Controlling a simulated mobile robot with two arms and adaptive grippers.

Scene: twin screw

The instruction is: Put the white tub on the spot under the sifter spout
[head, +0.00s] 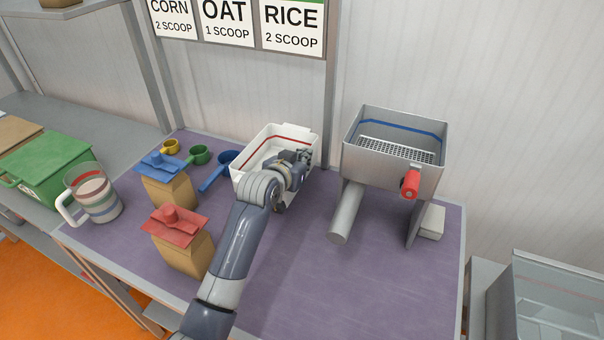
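The white tub (275,132), with a red line around its inside, stands upright at the back of the purple table top, left of the sifter. The sifter (392,150) is a grey metal hopper on legs with a mesh, a blue line and a red handle (410,184). Its spout (346,212) slopes down toward the front left. No marked spot shows below the spout's end. My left gripper (298,166) is at the tub's front right side, overlapping its wall. Its fingers are partly hidden, and I cannot tell whether they grip the wall. My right gripper is out of view.
Two paper bags with a blue top (161,165) and a red top (175,226), a striped jug (95,195), and yellow, green and blue scoops (216,172) stand left of the tub. The purple table top (375,290) is clear in front of the spout.

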